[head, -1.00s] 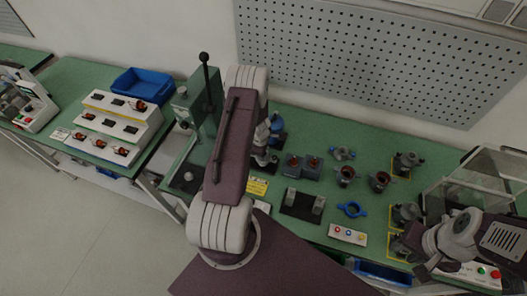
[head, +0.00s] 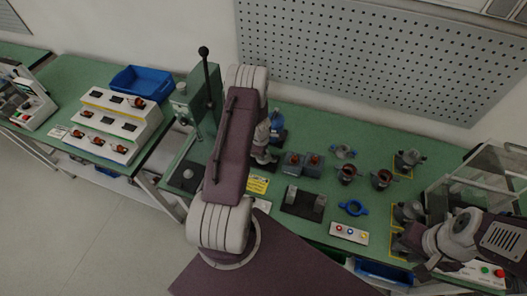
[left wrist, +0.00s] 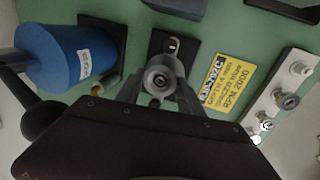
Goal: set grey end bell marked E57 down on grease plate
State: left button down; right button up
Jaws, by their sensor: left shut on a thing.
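A grey round end bell (left wrist: 160,79) with a hole in its middle sits between the fingers of my left gripper (left wrist: 158,92) in the left wrist view. The gripper is shut on it. Its E57 mark is not readable. A small black plate (left wrist: 158,45), possibly the grease plate, lies on the green bench just beyond the end bell and is partly hidden by it. I cannot tell whether they touch. In the head view my left gripper (head: 262,155) is partly hidden by my arm. My right gripper (head: 424,266) is at the lower right; its finger opening is unclear.
Dark holders (head: 303,203), a blue ring (head: 353,208) and several motor parts crowd the bench.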

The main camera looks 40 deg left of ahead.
pick_arm(q)
jog(key=shift+f, duration=0.4)
jog(key=shift+f+b, duration=0.1)
jog(key=shift+b, duration=0.25)
jog(key=shift+f+b, duration=0.55)
jog(key=c, duration=0.7)
grip_release()
jog(key=shift+r, duration=0.1)
jog(key=shift+o, duration=0.2)
